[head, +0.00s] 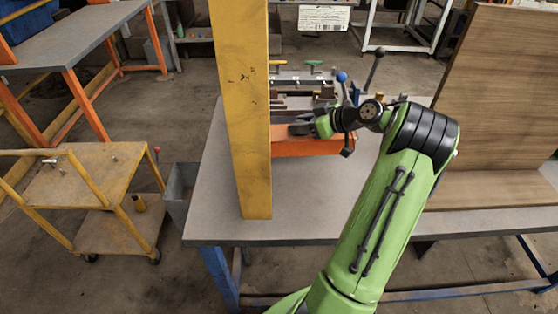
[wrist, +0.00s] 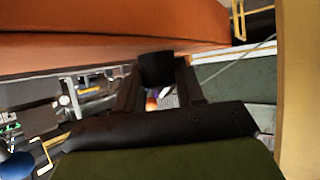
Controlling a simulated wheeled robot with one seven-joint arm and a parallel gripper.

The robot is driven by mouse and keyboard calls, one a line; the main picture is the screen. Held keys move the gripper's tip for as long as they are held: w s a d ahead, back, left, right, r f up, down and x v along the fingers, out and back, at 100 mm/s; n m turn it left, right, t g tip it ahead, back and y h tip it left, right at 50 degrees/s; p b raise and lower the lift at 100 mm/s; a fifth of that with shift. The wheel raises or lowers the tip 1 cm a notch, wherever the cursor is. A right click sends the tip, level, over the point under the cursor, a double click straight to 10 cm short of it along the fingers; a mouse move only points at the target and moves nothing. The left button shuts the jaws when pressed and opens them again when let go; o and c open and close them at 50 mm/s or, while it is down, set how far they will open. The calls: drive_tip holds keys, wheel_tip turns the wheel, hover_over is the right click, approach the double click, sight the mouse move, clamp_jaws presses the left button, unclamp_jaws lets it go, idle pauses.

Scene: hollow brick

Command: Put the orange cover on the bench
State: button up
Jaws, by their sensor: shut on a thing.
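The orange cover (head: 318,146) is a long, box-like piece. In the head view it is over the grey bench (head: 330,205), in front of a metal fixture (head: 300,88). My gripper (head: 300,129) is at its upper edge and shut on it. In the wrist view the orange cover (wrist: 110,28) fills the top, and the dark fingers (wrist: 163,85) meet its edge. The cover's left end is hidden behind a yellow post. I cannot tell whether its underside touches the bench.
The thick yellow post (head: 245,120) stands close on the left of my gripper. A brown wooden panel (head: 495,90) stands on the right. Lever knobs, blue (head: 341,76) and black (head: 379,52), rise behind my gripper. The front bench top is clear. A yellow cart (head: 95,180) is at left.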

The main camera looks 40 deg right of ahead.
drive_tip(key=f+b, duration=0.1)
drive_tip(key=f, duration=0.4)
drive_tip(key=f+b, duration=0.1)
drive_tip(key=f, duration=0.3)
drive_tip(key=shift+s+f, duration=0.2)
drive_tip(key=shift+f, duration=0.2)
drive_tip(key=shift+f, duration=0.15)
drive_tip(key=o, duration=1.2)
drive_tip(key=shift+o, duration=0.2)
drive_tip(key=shift+r, duration=0.25)
drive_tip(key=p+v, duration=0.1)
drive_tip(key=v, duration=1.1)
drive_tip(key=shift+p, duration=0.3)
drive_tip(key=shift+s+f, duration=0.1)
